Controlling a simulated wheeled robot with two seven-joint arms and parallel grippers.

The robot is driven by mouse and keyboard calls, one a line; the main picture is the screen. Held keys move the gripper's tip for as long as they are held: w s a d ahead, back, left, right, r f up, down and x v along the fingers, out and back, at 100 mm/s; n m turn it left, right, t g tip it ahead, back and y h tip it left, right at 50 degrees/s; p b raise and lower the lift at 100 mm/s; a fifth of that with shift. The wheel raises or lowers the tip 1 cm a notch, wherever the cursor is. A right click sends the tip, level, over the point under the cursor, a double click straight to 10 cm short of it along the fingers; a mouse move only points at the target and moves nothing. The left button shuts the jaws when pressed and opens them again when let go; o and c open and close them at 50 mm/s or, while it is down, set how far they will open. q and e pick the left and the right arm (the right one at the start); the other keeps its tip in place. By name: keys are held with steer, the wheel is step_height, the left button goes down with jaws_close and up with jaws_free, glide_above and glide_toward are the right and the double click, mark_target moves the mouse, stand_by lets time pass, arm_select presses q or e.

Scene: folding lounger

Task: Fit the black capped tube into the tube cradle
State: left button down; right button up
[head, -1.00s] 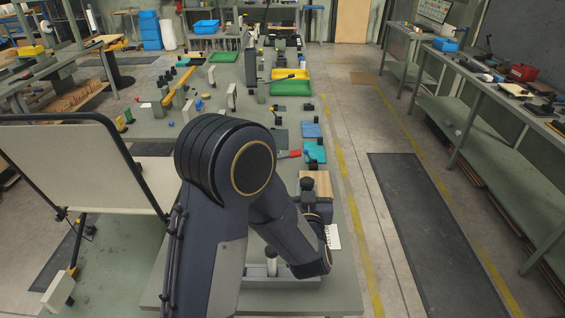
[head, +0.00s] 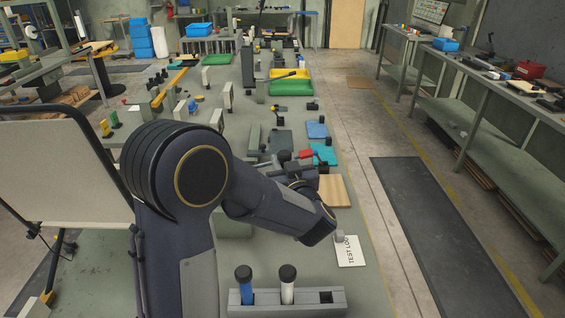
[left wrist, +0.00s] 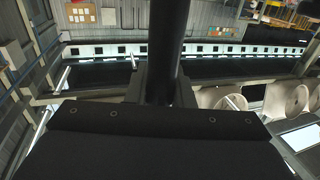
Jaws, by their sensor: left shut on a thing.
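The tube cradle (head: 240,311) is a long grey block at the bottom of the head view, on the bench's near end. A blue tube (head: 244,291) and a white tube (head: 287,291), both black-capped, stand upright in it. My left gripper (head: 288,169) is beyond the cradle, near the wooden board, small and partly hidden by my forearm. In the left wrist view it is shut on the black capped tube (left wrist: 165,45), which stands upright between the fingers. The tube's lower end is hidden. My right gripper is not in view.
A paper sheet (head: 350,251) lies right of my wrist, and a wooden board (head: 335,191) lies beyond it. A teal mat (head: 325,155) and a red object (head: 306,154) are close to the gripper. A pale panel (head: 45,160) stands at left.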

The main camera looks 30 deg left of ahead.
arm_select(q)
steer(key=shift+f, duration=0.25)
steer(key=f+b, duration=0.1)
steer(key=f, duration=0.1)
steer(key=f+b, duration=0.4)
steer(key=shift+w+a, duration=0.25)
steer(key=shift+w, duration=0.05)
steer(key=shift+s+d+r, duration=0.1)
steer(key=shift+s+d, duration=0.05)
stand_by(0.5)
steer(key=shift+f, duration=0.9)
stand_by(0.5)
steer(key=shift+f, duration=0.3)
steer(key=shift+f, duration=0.2)
steer(key=shift+f, duration=0.35)
